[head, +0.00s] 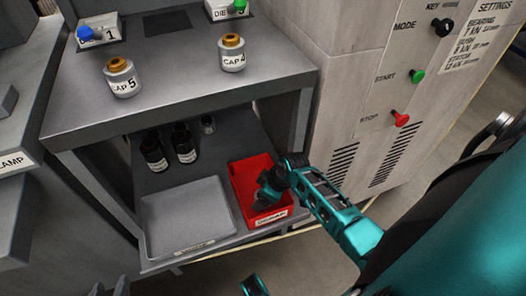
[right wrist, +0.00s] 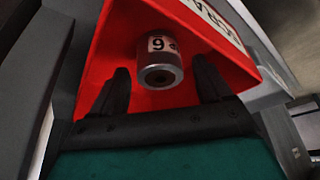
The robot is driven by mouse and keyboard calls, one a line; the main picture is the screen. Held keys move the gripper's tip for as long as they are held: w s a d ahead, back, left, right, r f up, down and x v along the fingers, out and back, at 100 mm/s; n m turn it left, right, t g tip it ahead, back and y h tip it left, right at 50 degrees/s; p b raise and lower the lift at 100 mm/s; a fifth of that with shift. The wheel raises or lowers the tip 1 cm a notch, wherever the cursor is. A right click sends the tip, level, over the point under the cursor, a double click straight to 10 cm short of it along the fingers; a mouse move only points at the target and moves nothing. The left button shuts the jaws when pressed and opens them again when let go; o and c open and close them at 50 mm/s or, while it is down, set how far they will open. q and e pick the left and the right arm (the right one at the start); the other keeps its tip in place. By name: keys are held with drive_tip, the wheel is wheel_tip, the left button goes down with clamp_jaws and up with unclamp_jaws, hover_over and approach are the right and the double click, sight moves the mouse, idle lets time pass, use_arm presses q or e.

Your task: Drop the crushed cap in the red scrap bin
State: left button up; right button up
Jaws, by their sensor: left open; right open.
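The red scrap bin (head: 243,176) stands on the lower shelf, right of a grey tray. My right gripper (head: 268,194) reaches down into it from the right. In the right wrist view the right gripper's fingers (right wrist: 161,68) are spread wide. A grey metal cap with a white label reading 6 (right wrist: 160,73) shows between and beyond the fingertips, against the red inside of the bin (right wrist: 112,45). It looks clear of both fingers; whether it rests on the bin's floor I cannot tell. My left gripper (head: 109,289) is open at the bottom left edge, mostly cut off.
The grey tray (head: 187,215) on the lower shelf looks empty. Dark bottles (head: 184,144) stand behind it. CAP 5 (head: 122,78) and CAP 4 (head: 232,53) stand on the upper bench, whose front edge overhangs the shelf. A press cabinet (head: 345,100) stands right of the bin.

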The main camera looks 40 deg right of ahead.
drive_tip(key=p+v, duration=0.4)
drive_tip(key=v, duration=0.7)
use_arm(q)
wheel_tip(320, 180, up, 5)
drive_tip(key=shift+s+a+f, duration=0.1)
drive_tip(key=shift+s+f, duration=0.05)
drive_tip(key=shift+f, duration=0.05)
use_arm(e)
drive_tip(key=s+a+r+m+t, duration=0.1)
drive_tip(key=s+a+r+t, duration=0.1)
drive_tip(key=a, duration=0.4)
drive_tip(key=s+a+r+m+t, duration=0.2)
drive_tip(key=a+r+t, duration=0.3)
drive_tip(key=a+r, duration=0.1)
drive_tip(key=shift+s+a+r+y, duration=0.3)
drive_tip(key=shift+a+y, duration=0.1)
drive_tip(key=shift+a, duration=0.35)
use_arm(q)
wheel_tip(320, 180, up, 6)
drive_tip(key=s+a+y+p, duration=0.1)
drive_tip(key=a+p, duration=0.2)
drive_tip(key=p, duration=0.8)
drive_tip(key=shift+s+r, duration=0.2)
use_arm(e)
wheel_tip(320, 180, up, 6)
drive_tip(key=s+d+h, duration=0.1)
drive_tip(key=d, duration=0.2)
drive_tip(key=shift+s+m, duration=0.25)
drive_tip(key=shift+m, duration=0.05)
